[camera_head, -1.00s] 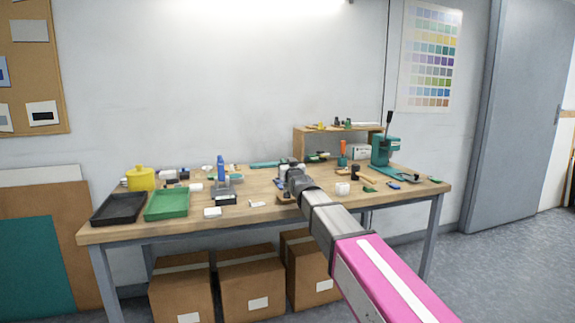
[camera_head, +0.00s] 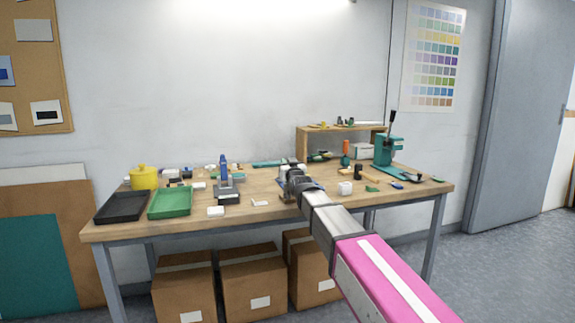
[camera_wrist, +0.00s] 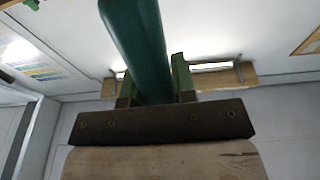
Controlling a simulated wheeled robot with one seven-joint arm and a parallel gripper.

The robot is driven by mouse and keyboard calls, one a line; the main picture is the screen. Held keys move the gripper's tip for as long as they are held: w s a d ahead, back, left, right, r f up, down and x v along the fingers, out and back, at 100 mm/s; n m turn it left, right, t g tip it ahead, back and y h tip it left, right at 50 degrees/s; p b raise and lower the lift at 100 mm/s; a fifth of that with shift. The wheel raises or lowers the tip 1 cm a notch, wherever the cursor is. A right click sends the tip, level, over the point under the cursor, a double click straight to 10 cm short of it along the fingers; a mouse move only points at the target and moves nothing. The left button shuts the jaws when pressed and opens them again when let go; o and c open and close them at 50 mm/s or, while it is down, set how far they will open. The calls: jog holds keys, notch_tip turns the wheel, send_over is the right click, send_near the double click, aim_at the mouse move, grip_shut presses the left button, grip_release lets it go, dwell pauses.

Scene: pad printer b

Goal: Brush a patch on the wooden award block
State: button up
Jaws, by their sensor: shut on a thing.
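My gripper (camera_head: 292,176) is over the middle of the workbench in the head view. In the wrist view my gripper (camera_wrist: 152,86) is shut on the dark green handle of a wide brush (camera_wrist: 136,40). The brush has a dark riveted band (camera_wrist: 165,121) and a broad tan end below it, at the bottom of the picture. I cannot make out the wooden award block for certain. A small brown edge shows under my gripper in the head view, mostly hidden by the gripper and arm. I cannot tell whether the brush touches anything.
The workbench (camera_head: 262,212) holds a black tray (camera_head: 121,206), a green tray (camera_head: 170,202), a yellow pot (camera_head: 144,178) and a blue-and-grey device (camera_head: 226,184) at left. A green press (camera_head: 388,150) and a small shelf (camera_head: 302,146) stand at right. White blocks (camera_head: 345,188) lie near the gripper.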

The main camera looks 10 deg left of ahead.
jog(key=shift+f, duration=0.6)
jog(key=shift+o, duration=0.7)
grip_shut()
jog(key=shift+w+d+f, duration=0.1)
jog(key=shift+w+d, duration=0.6)
jog(key=shift+d, duration=0.3)
